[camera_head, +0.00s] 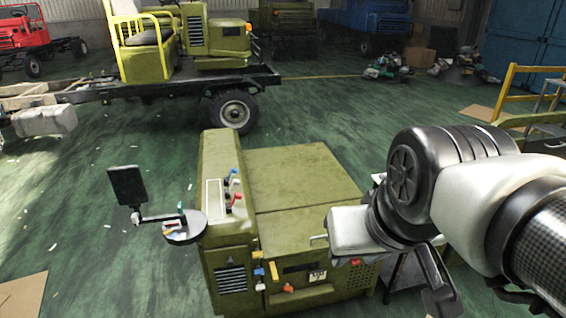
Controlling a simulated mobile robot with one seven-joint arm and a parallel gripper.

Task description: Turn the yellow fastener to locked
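The olive-green cabinet (305,180) stands in the middle of the floor. Its front face carries a row of small coloured parts. A yellow upright piece (274,270) there looks like the yellow fastener; its locked or unlocked position is too small to tell. The dark end that seems to be my gripper (434,280) is right of the cabinet, apart from the fastener. Its fingers cannot be made out clearly.
A blue piece (258,271) and a red-orange knob (288,288) flank the yellow piece. A round tray (184,228) and a dark screen (127,186) stick out at the cabinet's left. A truck chassis (170,85) stands behind. Green floor at left is mostly clear.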

